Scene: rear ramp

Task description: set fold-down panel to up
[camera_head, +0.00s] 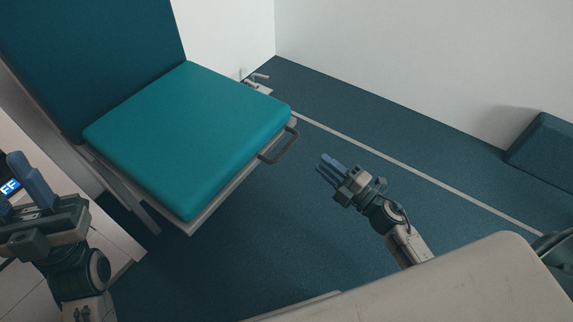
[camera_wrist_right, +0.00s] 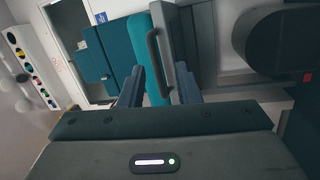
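The fold-down panel (camera_head: 190,135) is a teal padded seat, lying roughly flat in front of a darker teal backrest (camera_head: 95,55). A dark bar handle (camera_head: 280,147) sticks out from its right edge. My right gripper (camera_head: 328,168) is a short way right of the handle and apart from it, fingers pointing toward it. In the right wrist view, the two fingers of the gripper (camera_wrist_right: 158,88) are spread, and the handle (camera_wrist_right: 153,60) shows between and beyond their tips. The panel edge (camera_wrist_right: 138,60) stands behind it. My left gripper (camera_head: 18,185) is open and empty at the lower left.
A small lit display (camera_head: 10,187) is behind my left gripper. A teal padded block (camera_head: 545,140) stands by the right wall. Blue floor (camera_head: 285,220) with a pale stripe lies clear under and right of the panel. A pale rounded surface (camera_head: 470,280) fills the lower right.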

